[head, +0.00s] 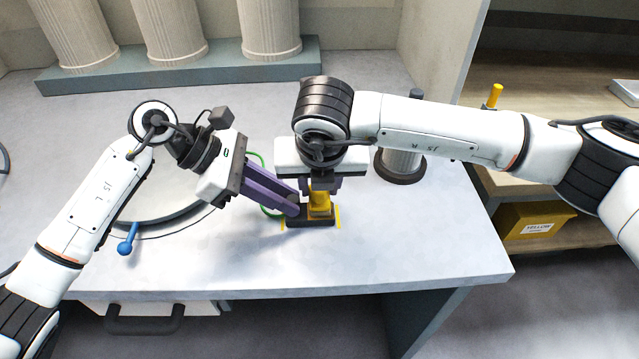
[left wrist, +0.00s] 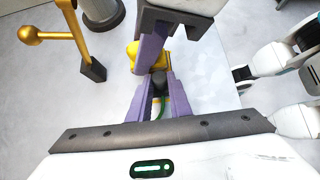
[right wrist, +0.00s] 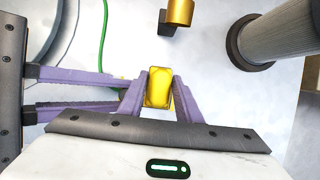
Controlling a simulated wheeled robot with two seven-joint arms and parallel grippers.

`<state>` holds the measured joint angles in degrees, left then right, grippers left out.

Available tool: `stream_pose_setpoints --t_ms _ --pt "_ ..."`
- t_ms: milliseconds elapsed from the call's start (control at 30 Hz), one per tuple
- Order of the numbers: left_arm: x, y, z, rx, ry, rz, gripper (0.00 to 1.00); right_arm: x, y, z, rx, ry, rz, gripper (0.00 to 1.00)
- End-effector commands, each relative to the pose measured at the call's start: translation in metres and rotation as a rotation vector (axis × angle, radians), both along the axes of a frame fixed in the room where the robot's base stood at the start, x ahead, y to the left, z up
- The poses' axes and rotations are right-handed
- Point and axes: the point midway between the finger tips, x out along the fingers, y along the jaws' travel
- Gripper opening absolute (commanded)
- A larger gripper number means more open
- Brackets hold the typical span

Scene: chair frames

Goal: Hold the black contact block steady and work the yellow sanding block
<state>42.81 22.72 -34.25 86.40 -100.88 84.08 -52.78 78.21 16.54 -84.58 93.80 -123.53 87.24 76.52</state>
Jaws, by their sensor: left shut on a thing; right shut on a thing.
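The black contact block (head: 298,220) lies near the front edge of the grey table, between yellow marks. My left gripper (head: 294,206) reaches in from the left with purple fingers and is shut on a black part, seen between its fingers in the left wrist view (left wrist: 159,84). The yellow sanding block (head: 320,208) is upright at the black block. My right gripper (head: 319,190) points down from above and is shut on the yellow block, which shows between its fingers in the right wrist view (right wrist: 159,87). The fingers hide much of both blocks' contact.
A green cord (right wrist: 103,45) runs behind the blocks. A grey cylinder on a dark base (head: 401,165) stands behind right. A blue-knobbed lever (head: 127,245) is at the left by a round plate. A yellow bin (head: 534,220) sits on the right shelf. The front right tabletop is clear.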

Motion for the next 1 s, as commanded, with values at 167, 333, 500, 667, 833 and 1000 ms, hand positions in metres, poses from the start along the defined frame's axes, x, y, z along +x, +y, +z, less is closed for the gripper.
stream_pose_setpoints --t_ms 167,333,500,667,833,1000 --pt "0.0 0.0 0.001 -0.001 -0.001 0.0 0.0 -0.011 0.0 -0.001 -0.001 0.003 0.002 0.13" --pt "0.0 0.0 0.001 -0.001 -0.002 0.001 0.0 -0.02 -0.001 0.0 -0.001 0.002 0.001 0.13" --pt "0.0 0.0 0.001 -0.001 -0.002 0.001 0.0 -0.02 -0.001 0.0 -0.001 0.002 0.0 0.13" --pt "0.0 0.0 0.001 -0.001 -0.002 0.001 0.0 -0.019 -0.001 0.0 -0.001 0.002 0.0 0.13" --pt "0.0 0.0 0.001 -0.001 -0.001 0.0 0.0 -0.01 -0.001 -0.001 -0.001 0.002 -0.002 0.13" --pt "0.0 -0.001 0.001 -0.002 -0.001 -0.001 0.0 0.0 -0.001 -0.002 -0.001 0.002 -0.003 0.13"
